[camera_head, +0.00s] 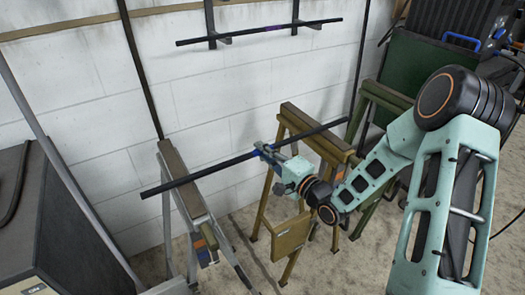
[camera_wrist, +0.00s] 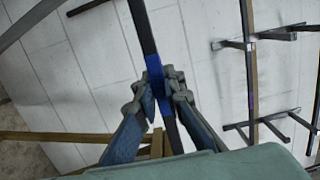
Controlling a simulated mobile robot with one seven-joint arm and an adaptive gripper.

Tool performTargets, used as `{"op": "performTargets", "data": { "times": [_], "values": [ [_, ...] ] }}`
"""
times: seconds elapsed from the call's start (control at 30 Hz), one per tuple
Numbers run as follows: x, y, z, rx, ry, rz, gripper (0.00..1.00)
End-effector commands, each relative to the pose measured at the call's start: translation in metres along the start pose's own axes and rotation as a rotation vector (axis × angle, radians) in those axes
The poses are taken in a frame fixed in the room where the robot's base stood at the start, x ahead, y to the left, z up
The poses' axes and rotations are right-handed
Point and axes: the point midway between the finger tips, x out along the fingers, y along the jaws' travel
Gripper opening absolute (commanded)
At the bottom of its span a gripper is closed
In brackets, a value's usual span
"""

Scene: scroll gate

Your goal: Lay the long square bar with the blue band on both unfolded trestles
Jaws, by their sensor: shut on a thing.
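The long dark square bar (camera_head: 213,170) is in my gripper (camera_head: 268,150), held near its middle. Its blue band (camera_wrist: 155,68) shows between the fingers in the wrist view (camera_wrist: 160,92). In the head view the bar's left part crosses over the grey-legged trestle with a wooden top (camera_head: 183,178). Its right part crosses over the top of the yellow-brown wooden trestle (camera_head: 296,120). Both trestles stand with legs spread. I cannot tell whether the bar touches either top or hangs just above. My gripper is between the two trestles.
A green trestle (camera_head: 388,96) stands at the right by the wall. Another dark bar, with a purple band (camera_head: 272,28), lies on wall brackets (camera_head: 219,40). A dark cabinet (camera_head: 70,225) is at the left. The block wall is close behind the bar.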

Motion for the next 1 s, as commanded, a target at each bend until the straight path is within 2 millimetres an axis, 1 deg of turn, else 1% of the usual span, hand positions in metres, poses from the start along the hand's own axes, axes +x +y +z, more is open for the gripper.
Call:
{"op": "performTargets", "data": {
  "times": [0.03, 0.47, 0.5, 0.67, 0.7, 1.0],
  "values": [
    [0.001, -0.003, 0.0, -0.002, -0.001, -0.008, 0.0],
    [0.001, 0.003, 0.0, -0.002, -0.001, -0.008, 0.0],
    [0.001, 0.003, 0.0, -0.002, -0.001, -0.008, 0.1],
    [0.001, 0.004, 0.0, -0.002, -0.001, -0.006, 0.28],
    [0.001, 0.004, 0.0, -0.002, -0.001, -0.005, 0.29],
    [-0.003, 0.009, 0.0, 0.002, 0.001, 0.005, 0.29]
  ]
}}
